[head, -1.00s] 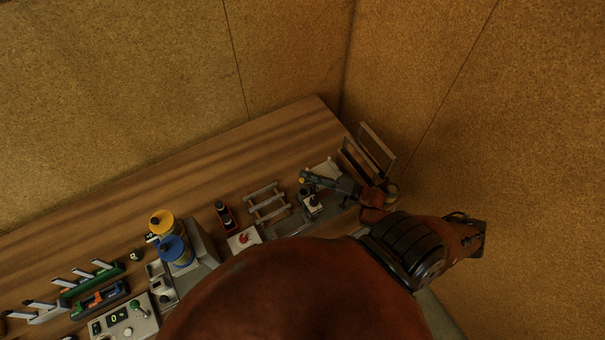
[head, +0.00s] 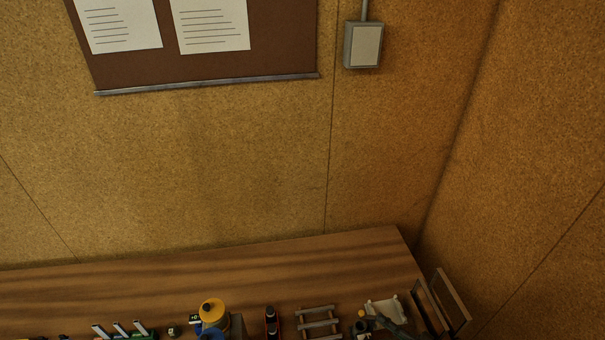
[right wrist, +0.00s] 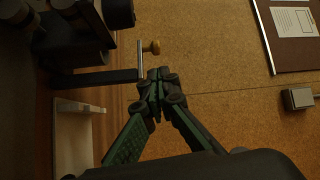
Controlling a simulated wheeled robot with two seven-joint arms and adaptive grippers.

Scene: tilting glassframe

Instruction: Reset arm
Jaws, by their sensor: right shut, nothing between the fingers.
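My right gripper (head: 385,322) shows at the bottom right of the head view as a dark, slanted shape, cut off by the lower edge. In the right wrist view its green-and-black fingers (right wrist: 158,76) meet at the tips with nothing between them. The tilting glass frame (head: 453,301) stands raised at the right end of the bench, to the right of my right gripper and apart from it. My left gripper shows in neither view.
The wooden bench (head: 150,290) has a clear back strip. A small rack (head: 319,322), a red-and-black item (head: 271,322) and a yellow spool (head: 212,310) stand along its front. A brass knob (right wrist: 152,47) is close to my fingertips in the right wrist view. Walls enclose the corner.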

